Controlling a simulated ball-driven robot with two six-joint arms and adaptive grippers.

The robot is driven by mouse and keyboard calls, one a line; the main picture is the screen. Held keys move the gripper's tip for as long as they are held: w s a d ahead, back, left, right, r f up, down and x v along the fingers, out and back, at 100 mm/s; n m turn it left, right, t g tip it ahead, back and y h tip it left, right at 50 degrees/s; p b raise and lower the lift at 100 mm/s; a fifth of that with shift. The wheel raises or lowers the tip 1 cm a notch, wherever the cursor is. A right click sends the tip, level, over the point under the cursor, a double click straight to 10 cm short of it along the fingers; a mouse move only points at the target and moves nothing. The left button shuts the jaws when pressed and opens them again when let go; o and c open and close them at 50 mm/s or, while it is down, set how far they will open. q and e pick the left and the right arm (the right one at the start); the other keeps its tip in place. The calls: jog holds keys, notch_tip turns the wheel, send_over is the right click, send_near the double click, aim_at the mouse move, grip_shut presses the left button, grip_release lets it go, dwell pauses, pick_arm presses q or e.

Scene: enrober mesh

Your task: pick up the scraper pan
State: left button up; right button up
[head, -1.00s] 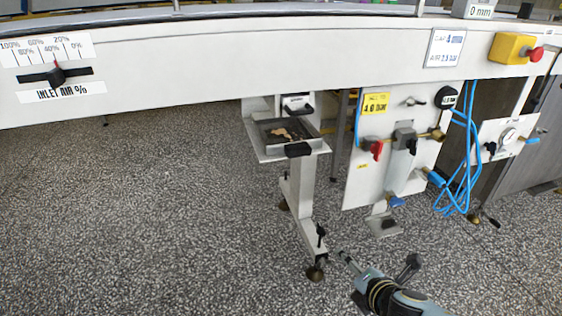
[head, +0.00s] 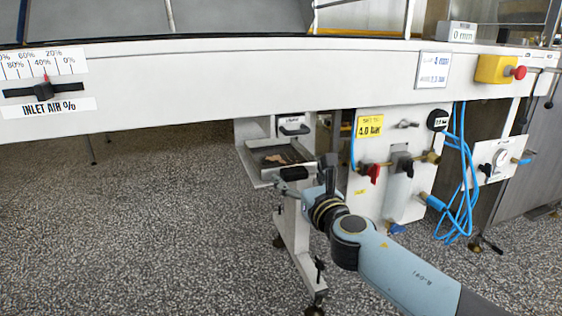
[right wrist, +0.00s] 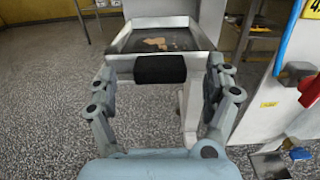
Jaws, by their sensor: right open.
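The scraper pan (head: 262,163) is a shallow grey metal tray with brown residue in it, sitting on a bracket under the white machine body. Its black front handle (head: 294,173) faces my right gripper (head: 304,178). In the right wrist view the pan (right wrist: 124,42) lies straight ahead, and its handle (right wrist: 160,69) shows between the two open fingers of my right gripper (right wrist: 161,85). The fingers stand on either side of the handle; I cannot tell whether they touch it. In the head view my right gripper partly covers the pan's near right corner. My left gripper is not in view.
The white machine beam (head: 200,92) runs above the pan. A valve panel (head: 405,140) with a red-handled valve and blue hoses (head: 461,190) stands close on the right. A white support leg (head: 292,225) is below the pan. The speckled floor at left is clear.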

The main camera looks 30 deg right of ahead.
jog(key=shift+x, duration=0.75)
jog(key=shift+w, duration=0.4)
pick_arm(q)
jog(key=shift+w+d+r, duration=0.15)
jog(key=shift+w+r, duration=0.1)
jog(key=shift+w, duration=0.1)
pick_arm(e)
jog(key=c, duration=1.6)
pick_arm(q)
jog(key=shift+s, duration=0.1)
pick_arm(e)
jog(key=shift+c, duration=0.6)
jog(key=shift+r, duration=0.1)
